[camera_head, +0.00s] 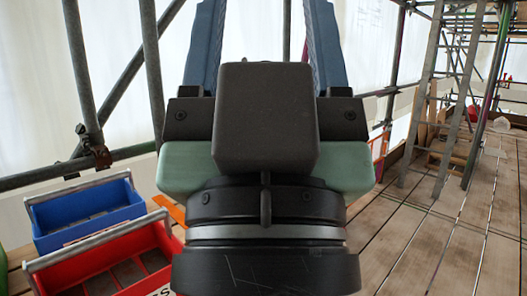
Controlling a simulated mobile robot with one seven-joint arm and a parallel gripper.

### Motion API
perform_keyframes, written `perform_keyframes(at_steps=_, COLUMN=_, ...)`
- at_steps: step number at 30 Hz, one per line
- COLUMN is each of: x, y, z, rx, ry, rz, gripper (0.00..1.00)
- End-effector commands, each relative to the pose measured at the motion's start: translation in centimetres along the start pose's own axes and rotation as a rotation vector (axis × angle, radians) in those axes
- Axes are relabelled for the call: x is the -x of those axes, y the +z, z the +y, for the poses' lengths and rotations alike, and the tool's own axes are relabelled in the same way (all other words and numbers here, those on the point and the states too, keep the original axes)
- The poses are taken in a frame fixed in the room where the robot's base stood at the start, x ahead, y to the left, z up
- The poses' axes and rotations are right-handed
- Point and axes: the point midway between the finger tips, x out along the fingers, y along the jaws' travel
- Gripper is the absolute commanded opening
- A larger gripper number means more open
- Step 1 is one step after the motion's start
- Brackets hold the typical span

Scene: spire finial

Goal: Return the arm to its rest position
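My gripper (264,25) fills the middle of the head view, seen from behind, with its dark wrist and pale green body at the bottom. Its two blue fingers point up and away from the camera. They stand wide apart, and white sheeting and a pole show between them. No held object is visible in the gap. The fingertips run up to the top edge of the picture, so their very ends may be cut off. My gripper's body hides the middle of the scene. No spire finial can be made out.
A blue tote (88,214) and a red tote (118,262) stand on the planks at the lower left, close to my gripper. Scaffold poles (82,75) rise at the left. A ladder (460,100) stands at the right. The plank deck (425,235) at the lower right is clear.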

Motion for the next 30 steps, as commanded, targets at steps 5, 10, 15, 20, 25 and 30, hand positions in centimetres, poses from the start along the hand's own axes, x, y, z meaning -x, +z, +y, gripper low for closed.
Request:
perform_keyframes(at_steps=5, x=-5.2, y=-4.8, z=-0.1, rx=-0.002, ry=-0.001, rz=-0.004, gripper=0.62)
perform_keyframes(at_steps=10, x=-8.9, y=-8.1, z=-0.1, rx=-0.003, ry=-0.002, rz=-0.005, gripper=0.62)
perform_keyframes(at_steps=15, x=-11.4, y=-10.4, z=-0.1, rx=-0.003, ry=-0.002, rz=-0.006, gripper=0.62)
perform_keyframes(at_steps=20, x=-12.3, y=-11.3, z=-0.1, rx=-0.003, ry=-0.002, rz=-0.007, gripper=0.62)
perform_keyframes(at_steps=25, x=-12.3, y=-11.3, z=-0.1, rx=-0.003, ry=-0.002, rz=-0.007, gripper=0.62)
perform_keyframes(at_steps=30, x=-12.2, y=-11.2, z=-0.1, rx=-0.003, ry=-0.002, rz=-0.007, gripper=0.62)
